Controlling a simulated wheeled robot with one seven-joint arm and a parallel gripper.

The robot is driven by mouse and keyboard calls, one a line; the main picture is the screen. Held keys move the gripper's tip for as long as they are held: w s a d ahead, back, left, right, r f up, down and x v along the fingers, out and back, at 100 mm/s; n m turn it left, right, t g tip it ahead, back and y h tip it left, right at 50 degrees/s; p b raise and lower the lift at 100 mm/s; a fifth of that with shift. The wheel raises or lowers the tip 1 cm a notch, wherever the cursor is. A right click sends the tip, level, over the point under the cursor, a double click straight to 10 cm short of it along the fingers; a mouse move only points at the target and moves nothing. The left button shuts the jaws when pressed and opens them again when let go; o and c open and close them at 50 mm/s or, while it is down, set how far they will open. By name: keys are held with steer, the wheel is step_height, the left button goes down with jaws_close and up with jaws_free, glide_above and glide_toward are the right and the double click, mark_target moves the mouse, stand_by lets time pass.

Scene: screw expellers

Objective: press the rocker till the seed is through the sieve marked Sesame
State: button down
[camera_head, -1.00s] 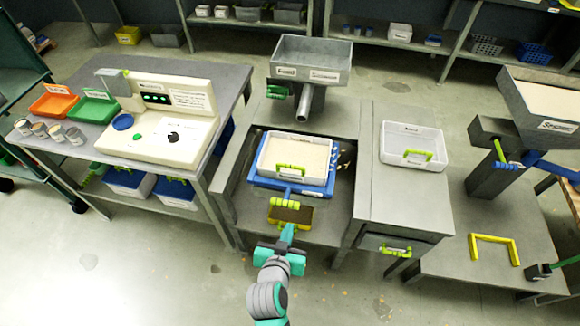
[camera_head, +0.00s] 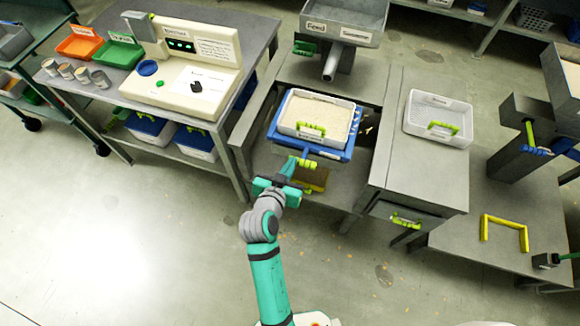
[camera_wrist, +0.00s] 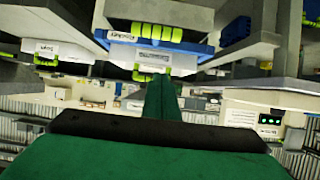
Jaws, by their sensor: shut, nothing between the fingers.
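The blue sieve tray (camera_head: 345,154) sits in the bay of the middle bench, with a white box of pale seed (camera_head: 318,112) on it. Its label is too small to read. A blue arm with a yellow-green grip (camera_head: 302,163) sticks out at its front; the grip also shows in the wrist view (camera_wrist: 155,32). A brown, yellow-edged block (camera_head: 313,180), possibly the rocker, lies just below that grip, partly hidden. My gripper (camera_head: 288,168) is shut and empty, close to the left of the grip; contact cannot be told. Its green fingers show in the wrist view (camera_wrist: 163,97).
A feed hopper (camera_head: 345,15) with a spout stands behind the tray. A clear bin (camera_head: 437,118) is on the right bench top, and a drawer handle (camera_head: 405,221) juts out below. A control panel (camera_head: 185,65) stands on the left bench.

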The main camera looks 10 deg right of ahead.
steer(key=w+d+f, duration=0.2)
steer(key=w+f, duration=0.3)
steer(key=f, duration=0.2)
steer(key=shift+d, duration=0.25)
